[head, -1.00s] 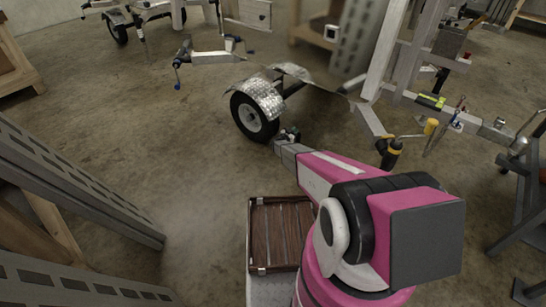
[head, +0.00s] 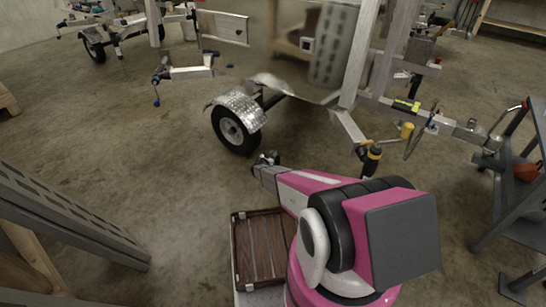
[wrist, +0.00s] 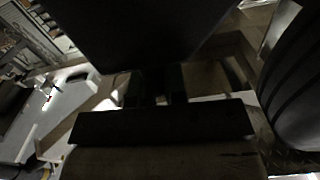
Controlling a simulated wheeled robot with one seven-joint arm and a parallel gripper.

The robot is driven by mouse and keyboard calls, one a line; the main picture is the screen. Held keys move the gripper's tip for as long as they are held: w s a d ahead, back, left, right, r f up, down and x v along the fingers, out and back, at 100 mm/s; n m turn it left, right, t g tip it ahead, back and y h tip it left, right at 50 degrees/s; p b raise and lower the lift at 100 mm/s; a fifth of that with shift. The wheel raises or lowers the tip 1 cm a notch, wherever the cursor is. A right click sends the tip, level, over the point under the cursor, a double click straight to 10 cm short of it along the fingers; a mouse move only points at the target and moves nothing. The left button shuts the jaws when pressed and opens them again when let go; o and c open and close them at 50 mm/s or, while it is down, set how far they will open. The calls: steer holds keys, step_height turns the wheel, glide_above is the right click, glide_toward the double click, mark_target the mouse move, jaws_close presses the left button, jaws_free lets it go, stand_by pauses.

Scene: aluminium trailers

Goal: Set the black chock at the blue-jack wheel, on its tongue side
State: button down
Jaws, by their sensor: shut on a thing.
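My gripper (head: 268,160) is low over the floor, in front of the near trailer's wheel (head: 236,130). In the wrist view it (wrist: 153,90) is shut on a dark, long block, seemingly the black chock (wrist: 160,122). The chock's far side and height above the floor cannot be told. A black tyre (wrist: 295,85) stands close at the right of the wrist view, apart from the chock. A jack with blue ends (head: 157,95) is behind and left of the near wheel; which wheel it belongs to is unclear.
A yellow-and-black upright (head: 371,160) and a yellow cylinder (head: 406,131) stand right of the wheel near the trailer's beam. A slatted brown tray (head: 234,250) is beside my arm. Grey perforated rails (head: 70,215) are at left. The floor between them and the wheel is clear.

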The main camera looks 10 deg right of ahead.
steer(key=shift+f, duration=0.45)
steer(key=c, duration=1.2)
jaws_free()
steer(key=shift+f, duration=0.1)
steer(key=shift+o, duration=0.2)
